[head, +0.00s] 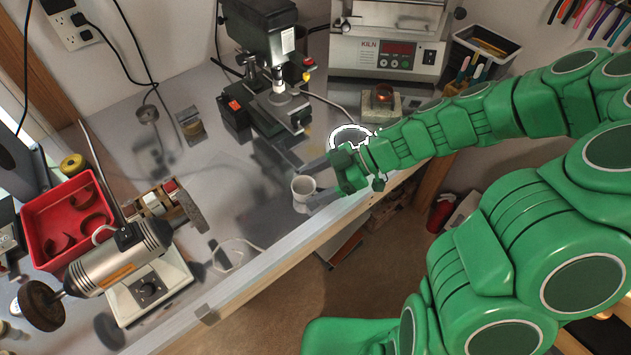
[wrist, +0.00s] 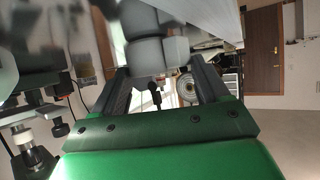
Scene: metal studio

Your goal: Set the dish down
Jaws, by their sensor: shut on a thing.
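The dish is a small pale, cup-like vessel (head: 302,187) near the front edge of the grey workbench (head: 255,215). My gripper (head: 312,181) reaches in from the right, with one finger on each side of it, and is shut on it. The dish looks about upright. I cannot tell whether its base touches the bench. In the wrist view, a shaded grey rounded shape (wrist: 150,55), which seems to be the dish, sits between the fingers (wrist: 157,78).
A drill press (head: 262,60) stands behind the dish, and a kiln (head: 388,45) is at the back. A bench grinder (head: 125,262) and a red tray (head: 68,220) are at left. A white ring-shaped thing (head: 350,133) lies behind my gripper. Bench left of the dish is mostly clear.

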